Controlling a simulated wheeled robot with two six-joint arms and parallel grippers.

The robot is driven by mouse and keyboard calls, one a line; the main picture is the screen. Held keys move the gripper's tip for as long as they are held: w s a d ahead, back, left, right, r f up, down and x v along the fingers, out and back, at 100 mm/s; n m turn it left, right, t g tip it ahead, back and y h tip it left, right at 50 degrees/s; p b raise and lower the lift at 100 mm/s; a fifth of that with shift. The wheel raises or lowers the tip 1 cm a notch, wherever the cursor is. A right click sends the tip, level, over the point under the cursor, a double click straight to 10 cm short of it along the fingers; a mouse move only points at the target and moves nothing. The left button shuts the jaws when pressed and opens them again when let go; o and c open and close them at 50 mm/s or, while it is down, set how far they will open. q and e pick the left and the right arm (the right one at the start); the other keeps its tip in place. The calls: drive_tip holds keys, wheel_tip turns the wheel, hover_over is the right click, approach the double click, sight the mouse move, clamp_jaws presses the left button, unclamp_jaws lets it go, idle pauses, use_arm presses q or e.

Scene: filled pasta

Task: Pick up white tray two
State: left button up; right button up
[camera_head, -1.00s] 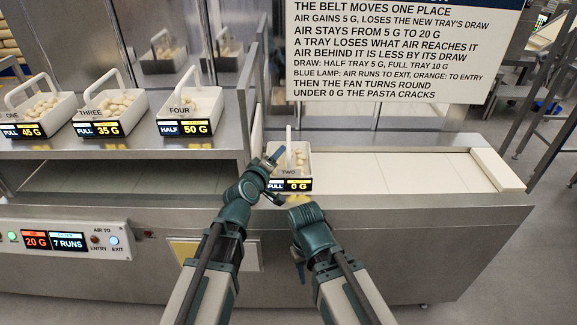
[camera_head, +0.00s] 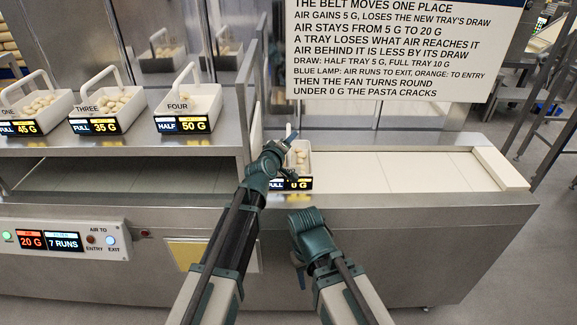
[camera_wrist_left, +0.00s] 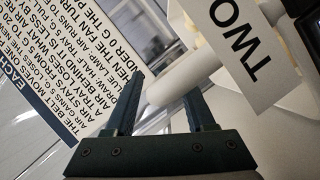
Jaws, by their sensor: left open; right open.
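The "TWO" plate (camera_wrist_left: 238,45) is close by at the upper right. My right gripper (camera_head: 301,280) hangs low in front of the machine, empty.
Trays one (camera_head: 42,115), three (camera_head: 98,124) and four (camera_head: 190,122) stand on the upper shelf at left. An upright metal panel (camera_head: 256,135) stands just left of tray two. The belt (camera_head: 390,172) to its right is clear. A sign (camera_head: 390,50) hangs behind.

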use_arm(q)
drive_tip(key=shift+w+d, duration=0.15)
drive_tip(key=shift+w, duration=0.15)
drive_tip(key=shift+s, duration=0.1)
clamp_jaws()
idle(1.1)
